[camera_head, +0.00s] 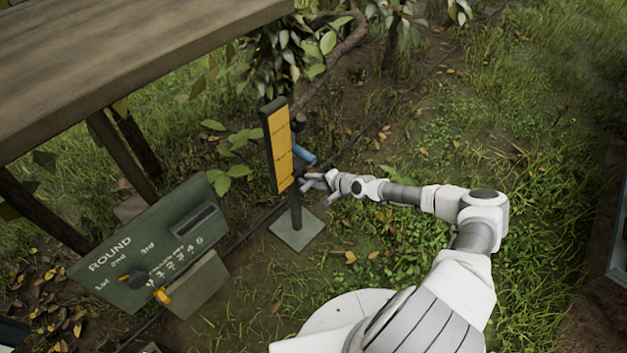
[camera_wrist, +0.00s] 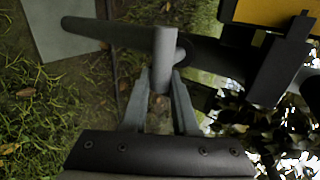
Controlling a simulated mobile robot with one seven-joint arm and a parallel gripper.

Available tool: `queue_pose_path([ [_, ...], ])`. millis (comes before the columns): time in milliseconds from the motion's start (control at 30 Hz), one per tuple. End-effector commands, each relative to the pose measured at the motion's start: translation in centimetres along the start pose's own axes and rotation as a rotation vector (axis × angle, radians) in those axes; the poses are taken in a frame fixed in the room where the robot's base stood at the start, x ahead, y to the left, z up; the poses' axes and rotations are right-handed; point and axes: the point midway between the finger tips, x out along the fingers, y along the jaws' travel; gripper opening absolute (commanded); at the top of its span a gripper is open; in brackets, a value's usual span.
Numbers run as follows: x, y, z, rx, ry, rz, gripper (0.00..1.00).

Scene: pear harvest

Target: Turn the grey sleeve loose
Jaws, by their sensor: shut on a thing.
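The grey sleeve (camera_wrist: 165,48) is a short round piece in the wrist view, standing across a dark post. My gripper (camera_wrist: 160,85) has one finger on each side of the sleeve's near end and is shut on it. In the head view my gripper (camera_head: 308,182) is beside the post (camera_head: 296,212), at the lower edge of the yellow board (camera_head: 280,146). The sleeve cannot be made out there, and the finger contact is too small to judge.
A blue cylinder (camera_head: 304,154) sits just above my gripper, by the board. The post stands on a flat square plate (camera_head: 297,232). A green ROUND panel (camera_head: 150,245) and a wooden tabletop (camera_head: 130,60) are at left. A dark line crosses the ground. Grass at right is open.

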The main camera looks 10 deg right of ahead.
Motion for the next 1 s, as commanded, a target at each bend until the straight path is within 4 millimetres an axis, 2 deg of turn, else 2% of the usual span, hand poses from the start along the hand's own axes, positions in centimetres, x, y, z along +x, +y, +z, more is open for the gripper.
queue_pose_path([
  [233,0.1,0.0,0.1,0.001,-0.001,-0.001,0.00],
  [267,0.1,0.0,0.1,0.001,-0.001,-0.001,0.33],
  [400,0.1,0.0,0.1,0.001,-0.001,-0.001,0.57],
  [767,-0.4,-0.1,0.0,0.000,0.000,0.000,0.57],
  [867,-1.7,-0.3,0.0,0.000,0.000,-0.001,0.57],
  [1000,-4.6,-0.3,-0.1,0.002,0.001,-0.001,0.57],
])
